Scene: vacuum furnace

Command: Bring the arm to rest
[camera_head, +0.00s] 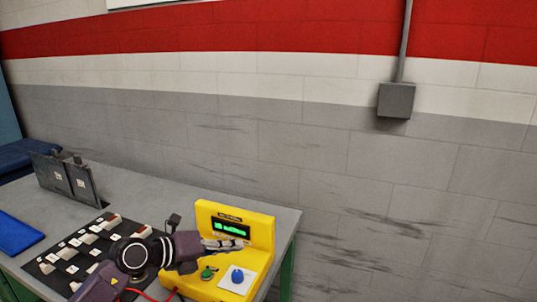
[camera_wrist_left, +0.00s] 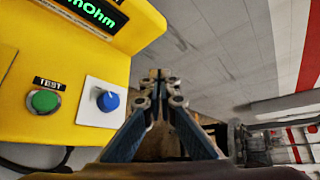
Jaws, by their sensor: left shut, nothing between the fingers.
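My left arm comes in from the lower left in the head view. My left gripper (camera_head: 238,244) is in front of the yellow meter's face, just below its green display. In the left wrist view the left gripper (camera_wrist_left: 160,76) is shut with its fingertips together and nothing between them. It points past the side of the yellow meter (camera_wrist_left: 52,59), towards the wall and floor. My right gripper is not in view.
The yellow meter (camera_head: 262,231) stands at the table's right end, with a green TEST button (camera_wrist_left: 45,102) and a blue knob (camera_wrist_left: 108,101). A black mat (camera_head: 42,266) holds several small labelled pieces. Dark plates (camera_head: 82,185) and a blue tray (camera_head: 16,236) are further left.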

